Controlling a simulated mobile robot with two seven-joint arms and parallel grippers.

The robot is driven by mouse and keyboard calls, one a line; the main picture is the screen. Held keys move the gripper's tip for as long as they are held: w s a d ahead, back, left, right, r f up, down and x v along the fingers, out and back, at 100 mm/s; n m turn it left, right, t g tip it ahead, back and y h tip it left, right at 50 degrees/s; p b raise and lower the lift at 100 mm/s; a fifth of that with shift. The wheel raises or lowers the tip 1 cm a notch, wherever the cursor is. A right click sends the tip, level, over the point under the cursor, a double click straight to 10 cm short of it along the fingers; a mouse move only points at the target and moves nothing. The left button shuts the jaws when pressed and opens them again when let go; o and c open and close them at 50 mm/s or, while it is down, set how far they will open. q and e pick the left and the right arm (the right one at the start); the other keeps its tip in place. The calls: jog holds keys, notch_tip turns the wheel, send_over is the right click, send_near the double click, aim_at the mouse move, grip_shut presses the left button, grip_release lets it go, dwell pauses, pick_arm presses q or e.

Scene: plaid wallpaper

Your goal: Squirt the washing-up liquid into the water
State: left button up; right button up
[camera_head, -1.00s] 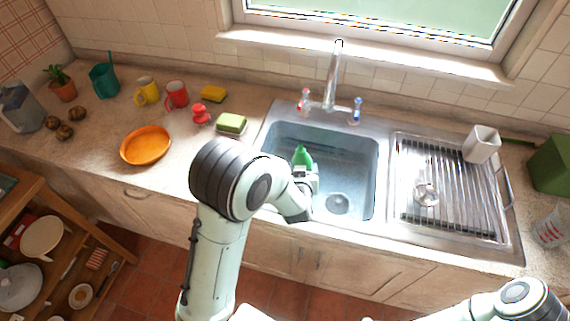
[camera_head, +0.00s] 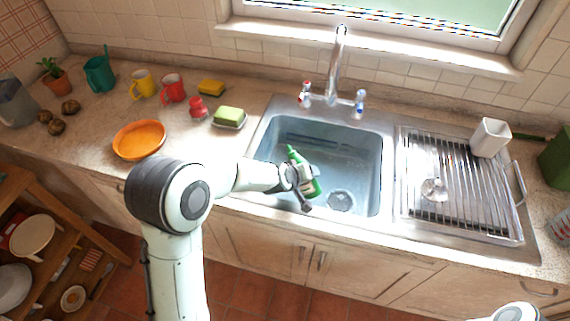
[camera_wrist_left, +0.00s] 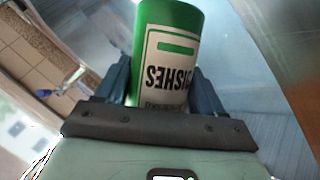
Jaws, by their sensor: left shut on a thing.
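The green washing-up liquid bottle (camera_head: 305,173) with a white label is tilted over the sink basin (camera_head: 352,160). Its narrow top points up and to the left in the head view. My left gripper (camera_head: 296,180) is shut on the bottle; in the left wrist view the bottle (camera_wrist_left: 170,50) sits between the two fingers, its label reading "DISHES" upside down. The basin looks blue-grey with a round drain (camera_head: 341,201); I cannot tell the water level. My right gripper is out of view; only part of that arm shows at the bottom right.
The tap (camera_head: 338,65) stands behind the basin. A draining rack (camera_head: 455,190) with a glass and a white cup (camera_head: 490,138) is to the right.

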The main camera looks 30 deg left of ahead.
pick_arm(q)
jog(key=h+b, duration=0.1)
jog(key=b, duration=0.1)
jog(key=d+n+g+h+b, duration=0.1)
jog(key=b, duration=0.1)
jog(key=shift+s+d+f, duration=0.15)
jog(key=shift+s+f, duration=0.2)
jog(key=shift+d+r+n+g+h, duration=0.15)
jog(key=shift+r+n+h, duration=0.1)
jog(key=shift+r+h, duration=0.25)
jog(key=shift+d+r+n+g+h, duration=0.15)
jog(key=shift+r+n+h, duration=0.1)
jog(key=shift+r+h, duration=0.2)
jog(key=shift+f+h+b, duration=0.1)
jog(key=shift+h+b, duration=0.35)
jog(key=shift+b, duration=0.15)
jog(key=shift+s+n, duration=0.1)
jog(key=shift+n, duration=0.2)
jog(key=shift+d+r+h, duration=0.1)
jog(key=shift+r+h, duration=0.3)
jog(key=shift+h, duration=0.1)
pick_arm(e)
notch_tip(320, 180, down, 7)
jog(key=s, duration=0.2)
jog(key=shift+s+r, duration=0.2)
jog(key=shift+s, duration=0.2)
